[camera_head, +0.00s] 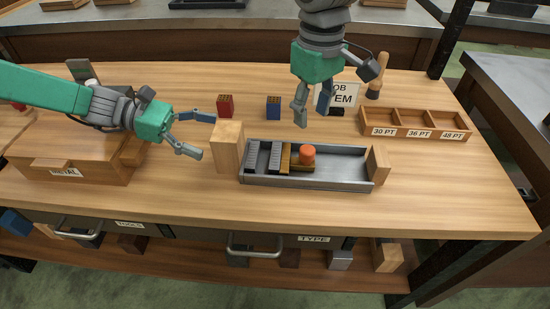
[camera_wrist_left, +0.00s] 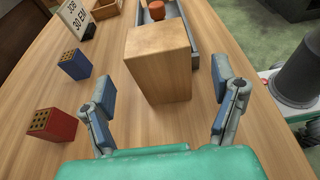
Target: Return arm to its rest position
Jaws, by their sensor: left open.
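My left gripper (camera_head: 196,134) is open and empty, reaching in from the left above the bench, its fingers pointing right toward a wooden block (camera_head: 227,148). In the left wrist view its two fingers (camera_wrist_left: 165,100) are spread wide, with the upright wooden block (camera_wrist_left: 160,65) beyond and between them. My right gripper (camera_head: 300,110) hangs fingers-down behind the metal tray (camera_head: 345,172); its fingers overlap in the view, so I cannot tell whether they are apart. The tray holds grey slotted pieces, brass-coloured strips and an orange cylinder (camera_head: 307,154).
A red block (camera_head: 225,106) and a blue block (camera_head: 273,107) stand behind the wooden block. A job card (camera_head: 343,97), a mallet (camera_head: 377,77) and a three-compartment wooden box (camera_head: 415,124) are farther right. A wooden case (camera_head: 75,150) lies under my left arm. The front bench strip is clear.

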